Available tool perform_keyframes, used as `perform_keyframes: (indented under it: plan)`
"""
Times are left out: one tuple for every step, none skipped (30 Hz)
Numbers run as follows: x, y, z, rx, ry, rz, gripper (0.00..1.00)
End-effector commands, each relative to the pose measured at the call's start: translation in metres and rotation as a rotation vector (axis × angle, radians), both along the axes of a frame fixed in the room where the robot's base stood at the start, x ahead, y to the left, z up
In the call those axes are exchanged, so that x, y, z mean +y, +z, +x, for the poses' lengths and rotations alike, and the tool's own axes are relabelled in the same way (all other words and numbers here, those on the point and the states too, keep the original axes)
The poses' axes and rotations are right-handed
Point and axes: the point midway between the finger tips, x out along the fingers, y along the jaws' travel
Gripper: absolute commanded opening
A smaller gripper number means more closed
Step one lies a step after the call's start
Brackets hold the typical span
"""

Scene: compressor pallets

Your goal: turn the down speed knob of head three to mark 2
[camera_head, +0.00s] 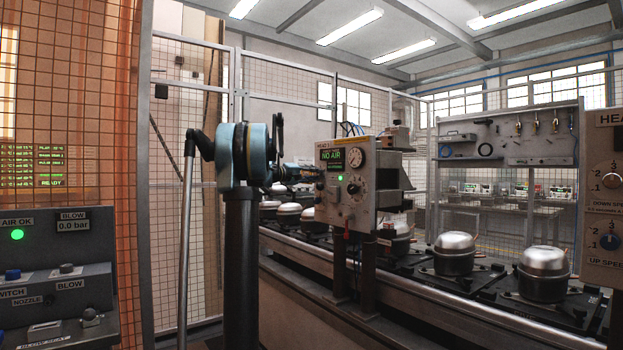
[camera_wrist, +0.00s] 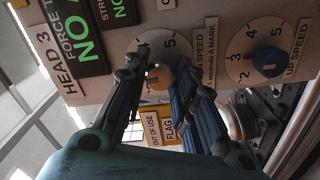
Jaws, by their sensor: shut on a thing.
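The head three panel (camera_wrist: 112,15) fills the upper part of the wrist view, turned on its side. I cannot tell which mark the knob points to. The blue up speed knob (camera_wrist: 270,62) is to the right, apart from the fingers.
An orange "out of use" flag label (camera_wrist: 160,129) is below the knob in the wrist view. In the head view, a conveyor (camera_head: 430,285) carries metal compressors (camera_head: 455,255). Another head's panel (camera_head: 603,200) stands at the right edge, and a grey control desk (camera_head: 60,270) at the left.

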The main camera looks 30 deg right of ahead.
Motion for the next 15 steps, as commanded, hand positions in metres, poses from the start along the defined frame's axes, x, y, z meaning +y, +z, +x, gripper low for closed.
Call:
perform_keyframes:
  plan:
    - [0.0014,-0.0018,0.0023,0.032,0.006,0.001,0.01]
    - [0.0015,-0.0019,0.0024,0.057,0.006,-0.001,0.01]
    - [0.0015,-0.0019,0.0024,0.092,0.005,-0.004,0.01]
    - [0.0015,-0.002,0.0024,0.118,0.005,-0.006,0.01]
    - [0.0015,-0.002,0.0024,0.146,0.005,-0.008,0.01]
    - [0.0016,-0.0021,0.0025,0.184,0.005,-0.011,0.01]
    - [0.0016,-0.0021,0.0025,0.213,0.005,-0.013,0.01]
    - [0.0016,-0.0021,0.0025,0.241,0.005,-0.015,0.01]
    - [0.0016,-0.0022,0.0026,0.279,0.006,-0.019,0.01]
    - [0.0017,-0.0023,0.0026,0.307,0.006,-0.021,0.01]
    - [0.0017,-0.0023,0.0026,0.336,0.006,-0.023,0.01]
    - [0.0017,-0.0024,0.0026,0.374,0.006,-0.027,0.01]
    - [0.0017,-0.0024,0.0026,0.402,0.006,-0.029,0.01]
    - [0.0017,-0.0024,0.0026,0.43,0.006,-0.031,0.01]
    - [0.0018,-0.0025,0.0026,0.467,0.006,-0.034,0.01]
